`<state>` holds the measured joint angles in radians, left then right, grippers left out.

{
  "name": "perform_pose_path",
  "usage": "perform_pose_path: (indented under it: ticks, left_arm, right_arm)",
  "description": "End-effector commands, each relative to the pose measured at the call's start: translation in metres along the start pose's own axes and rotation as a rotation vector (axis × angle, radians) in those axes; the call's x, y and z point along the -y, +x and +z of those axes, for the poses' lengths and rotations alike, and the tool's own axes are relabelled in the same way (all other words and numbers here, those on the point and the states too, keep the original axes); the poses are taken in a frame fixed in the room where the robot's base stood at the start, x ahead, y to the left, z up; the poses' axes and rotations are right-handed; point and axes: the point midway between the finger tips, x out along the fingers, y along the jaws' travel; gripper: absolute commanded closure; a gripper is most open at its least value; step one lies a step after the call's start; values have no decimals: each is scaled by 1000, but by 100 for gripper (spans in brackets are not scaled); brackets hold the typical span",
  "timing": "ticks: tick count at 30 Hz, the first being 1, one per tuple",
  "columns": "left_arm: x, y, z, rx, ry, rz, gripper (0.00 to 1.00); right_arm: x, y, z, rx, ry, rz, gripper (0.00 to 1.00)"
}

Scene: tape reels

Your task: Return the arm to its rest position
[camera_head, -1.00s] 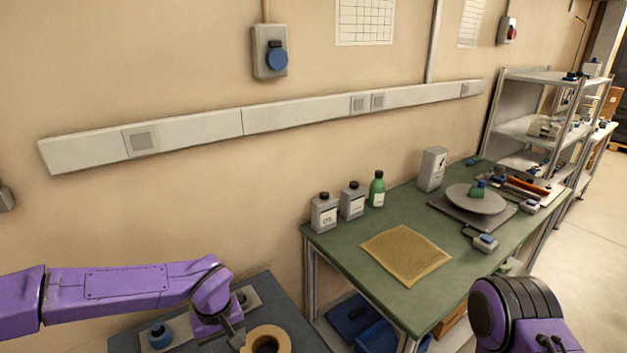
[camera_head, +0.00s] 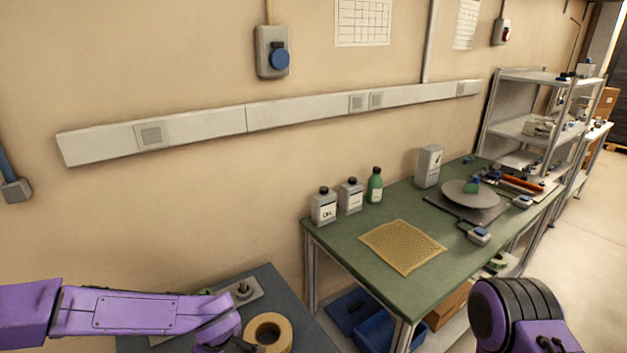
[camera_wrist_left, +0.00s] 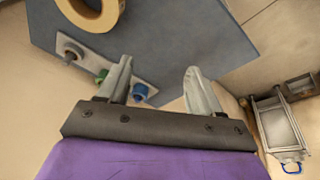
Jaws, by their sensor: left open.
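My left gripper (camera_wrist_left: 158,82) is open in the left wrist view, with nothing between its two grey fingers. In the head view my purple left arm reaches in from the lower left, and the gripper itself is mostly cut off at the bottom edge. A tan tape reel (camera_head: 284,334) lies on the dark blue-grey table, just right of the arm's end. The reel also shows at the top left of the left wrist view (camera_wrist_left: 112,14), apart from the fingers. My right arm shows at the lower right of the head view; its gripper is out of frame.
A light plate (camera_head: 247,297) with pegs is partly hidden behind my left arm; grey, green and blue (camera_wrist_left: 139,92) pegs show in the wrist view. A green workbench (camera_head: 345,240) stands to the right, holding bottles, a tan mat (camera_head: 402,246) and a turntable (camera_head: 470,193).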

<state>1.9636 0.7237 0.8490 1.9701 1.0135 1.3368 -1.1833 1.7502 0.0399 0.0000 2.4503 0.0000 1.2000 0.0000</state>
Motion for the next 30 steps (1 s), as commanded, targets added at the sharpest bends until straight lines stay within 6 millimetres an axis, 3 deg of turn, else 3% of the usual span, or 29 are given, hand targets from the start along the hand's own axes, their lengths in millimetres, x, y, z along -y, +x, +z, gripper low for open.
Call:
perform_pose_path:
  ticks: [5,6,9,12,16,17,30]
  left_arm:
    - [62,83,44,-162,-41,67,35]
    - [88,107,59,-181,-22,93,35]
    - [160,152,92,-164,80,126,35]
    - [230,179,107,-122,237,94,35]
    - [292,194,102,-114,451,9,35]
    - [299,197,99,-122,474,-8,35]
    - [299,197,99,-122,474,-8,35]
  right_arm:
    - [2,24,10,0,0,0,53]
    - [3,33,14,0,0,0,53]
    - [5,53,22,0,0,0,53]
    - [6,70,29,0,0,0,53]
    - [8,86,36,0,0,0,53]
    - [8,89,37,0,0,0,53]
    - [8,89,37,0,0,0,53]
